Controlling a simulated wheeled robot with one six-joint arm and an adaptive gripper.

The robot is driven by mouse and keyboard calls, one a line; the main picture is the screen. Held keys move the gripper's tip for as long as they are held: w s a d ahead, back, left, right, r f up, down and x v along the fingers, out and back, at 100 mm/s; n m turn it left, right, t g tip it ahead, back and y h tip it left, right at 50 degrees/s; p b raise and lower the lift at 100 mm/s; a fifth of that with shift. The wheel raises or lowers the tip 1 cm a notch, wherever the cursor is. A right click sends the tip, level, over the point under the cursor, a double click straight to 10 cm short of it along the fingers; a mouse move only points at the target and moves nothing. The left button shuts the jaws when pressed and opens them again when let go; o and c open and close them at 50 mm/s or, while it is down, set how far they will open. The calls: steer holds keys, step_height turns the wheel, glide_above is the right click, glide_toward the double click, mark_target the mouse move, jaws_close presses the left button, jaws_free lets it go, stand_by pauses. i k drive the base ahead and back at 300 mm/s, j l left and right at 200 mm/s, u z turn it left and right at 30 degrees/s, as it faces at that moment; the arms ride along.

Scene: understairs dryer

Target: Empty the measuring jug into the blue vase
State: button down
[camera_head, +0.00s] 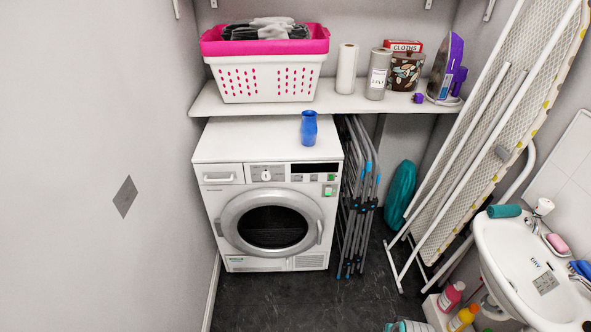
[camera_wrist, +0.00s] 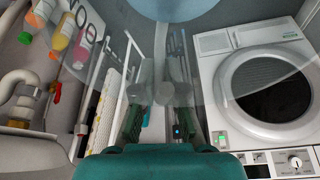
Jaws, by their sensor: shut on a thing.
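The blue vase (camera_head: 309,127) stands upright on the white top of the dryer, near its front right, in the head view. My gripper (camera_wrist: 163,100) shows only in the wrist view, where the scene appears upside down. Its two fingers are shut on a clear see-through thing, which looks like the measuring jug (camera_wrist: 172,58). Its transparent wall spreads across the middle of that view. A pale blue round shape shows at the top edge; I cannot tell whether it is part of the jug or its contents.
The dryer (camera_head: 267,205) stands below a shelf (camera_head: 345,98) with a pink-rimmed basket (camera_head: 265,70). Folded racks (camera_head: 358,200) and a leaning ironing board (camera_head: 490,120) stand to its right. A sink (camera_head: 515,250) and bottles (camera_head: 462,318) are at the far right. Floor in front of the dryer is clear.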

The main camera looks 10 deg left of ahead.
mark_target(308, 131)
steer(key=i+j+u, duration=0.1)
steer(key=i+u, duration=0.15)
steer(key=i, duration=0.3)
steer(key=i+u, duration=0.25)
steer(key=i, duration=0.35)
